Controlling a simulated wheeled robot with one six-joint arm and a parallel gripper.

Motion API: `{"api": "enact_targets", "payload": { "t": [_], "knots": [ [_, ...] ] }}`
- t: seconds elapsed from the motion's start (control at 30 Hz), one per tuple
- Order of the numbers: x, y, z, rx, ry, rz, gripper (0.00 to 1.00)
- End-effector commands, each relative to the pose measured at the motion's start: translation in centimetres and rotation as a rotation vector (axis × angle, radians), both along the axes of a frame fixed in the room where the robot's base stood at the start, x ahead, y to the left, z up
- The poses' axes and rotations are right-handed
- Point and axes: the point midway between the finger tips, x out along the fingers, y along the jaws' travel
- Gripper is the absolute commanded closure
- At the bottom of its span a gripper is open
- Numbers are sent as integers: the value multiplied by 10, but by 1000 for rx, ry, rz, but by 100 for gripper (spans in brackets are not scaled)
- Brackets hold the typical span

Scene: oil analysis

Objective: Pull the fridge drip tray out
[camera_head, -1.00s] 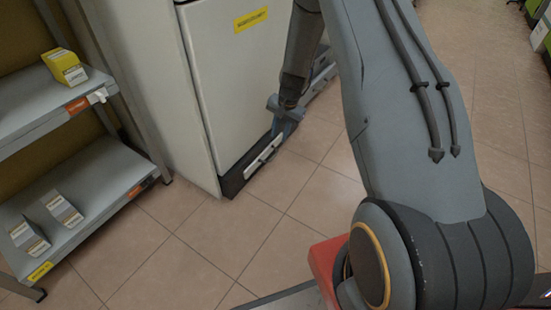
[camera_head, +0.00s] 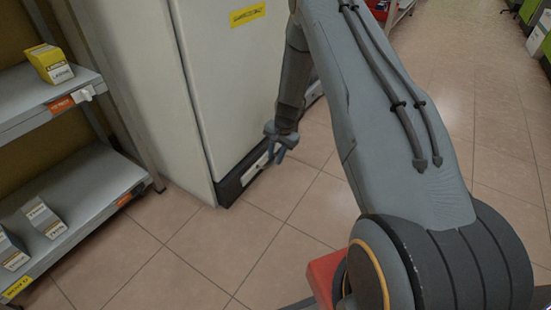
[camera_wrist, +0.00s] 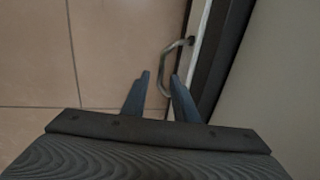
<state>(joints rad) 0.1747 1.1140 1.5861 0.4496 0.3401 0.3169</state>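The drip tray (camera_head: 254,169) shows as a pale front strip low in the dark base of the white fridge (camera_head: 222,80). It looks flush with the base. In the wrist view the pale tray front (camera_wrist: 198,28) runs along the right, with a curved metal handle (camera_wrist: 164,60) standing out from it. My gripper (camera_head: 274,157) is low in front of the right part of the tray. In the wrist view my gripper (camera_wrist: 160,75) is open, and the handle's near part lies between the two fingers. Whether they touch it I cannot tell. The handle's near end is partly hidden by the right finger.
A metal shelf (camera_head: 85,190) with a yellow box (camera_head: 50,64) and pale boxes (camera_head: 44,216) stands left of the fridge. The tiled floor (camera_head: 200,260) in front of the tray is clear. Green-fronted units are at the far right.

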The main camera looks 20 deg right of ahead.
Motion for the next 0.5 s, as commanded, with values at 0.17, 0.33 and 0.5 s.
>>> {"api": "enact_targets", "payload": {
  "t": [0.17,0.33,0.5],
  "knots": [
    [0,0,-1,0,0,0,74],
    [0,0,0,0,0,0,92],
    [0,0,-1,0,0,0,100]
  ]
}}
